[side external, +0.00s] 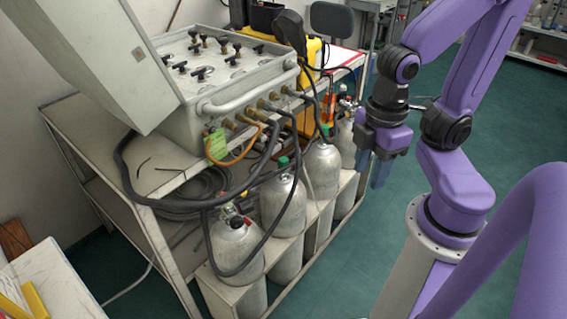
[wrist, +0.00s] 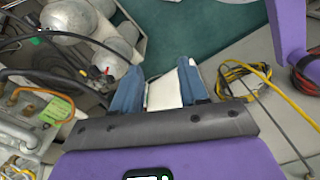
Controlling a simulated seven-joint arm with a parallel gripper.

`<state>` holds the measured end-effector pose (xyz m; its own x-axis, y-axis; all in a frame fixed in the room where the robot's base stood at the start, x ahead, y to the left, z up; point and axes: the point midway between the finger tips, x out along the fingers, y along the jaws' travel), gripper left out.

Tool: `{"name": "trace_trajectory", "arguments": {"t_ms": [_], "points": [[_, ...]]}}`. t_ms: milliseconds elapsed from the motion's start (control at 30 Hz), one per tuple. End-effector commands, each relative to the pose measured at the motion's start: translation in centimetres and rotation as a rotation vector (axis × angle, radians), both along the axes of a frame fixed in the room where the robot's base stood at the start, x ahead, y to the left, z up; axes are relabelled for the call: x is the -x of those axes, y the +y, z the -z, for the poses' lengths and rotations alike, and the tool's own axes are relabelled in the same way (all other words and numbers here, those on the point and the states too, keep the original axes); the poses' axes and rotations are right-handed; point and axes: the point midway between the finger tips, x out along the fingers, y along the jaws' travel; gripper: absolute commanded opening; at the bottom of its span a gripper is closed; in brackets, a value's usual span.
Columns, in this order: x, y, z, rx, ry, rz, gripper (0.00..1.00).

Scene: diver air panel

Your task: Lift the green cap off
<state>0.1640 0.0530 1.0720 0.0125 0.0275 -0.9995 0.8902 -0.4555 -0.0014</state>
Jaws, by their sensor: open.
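In the side view a green cap (side external: 283,161) sits on top of a grey cylinder (side external: 283,203) in the rack. A second green cap (side external: 325,131) tops the cylinder (side external: 321,170) behind it. I cannot tell which one the task means. In the wrist view a small green spot (wrist: 36,41), perhaps a cap, shows at the upper left. My gripper (side external: 381,172) hangs to the right of the cylinders, apart from both caps, with its fingers pointing down. In the wrist view my gripper (wrist: 160,88) has its blue fingers apart, with nothing visibly held.
Black hoses (side external: 262,238) loop around the cylinders. A grey valve panel (side external: 205,75) with an open lid stands on the bench above them. A red-valved cylinder (side external: 236,247) stands at the front. Green floor (side external: 375,240) is clear right of the rack. Yellow cables (wrist: 250,75) lie right in the wrist view.

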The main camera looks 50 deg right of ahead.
Motion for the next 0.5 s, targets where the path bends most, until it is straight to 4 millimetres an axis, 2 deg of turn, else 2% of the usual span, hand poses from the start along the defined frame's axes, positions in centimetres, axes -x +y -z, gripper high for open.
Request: {"name": "trace_trajectory", "arguments": {"t_ms": [33, 67, 367, 500], "points": [[0.0, 0.0, 0.0, 0.0, 0.0, 0.0, 0.59], [0.0, 0.0, 0.0, 0.0, 0.0, 0.0, 0.64], [-0.1, 0.1, 0.1, -0.002, 0.0, 0.005, 0.64], [-1.4, 1.4, 1.2, -0.032, -0.005, 0.058, 0.64]]}}
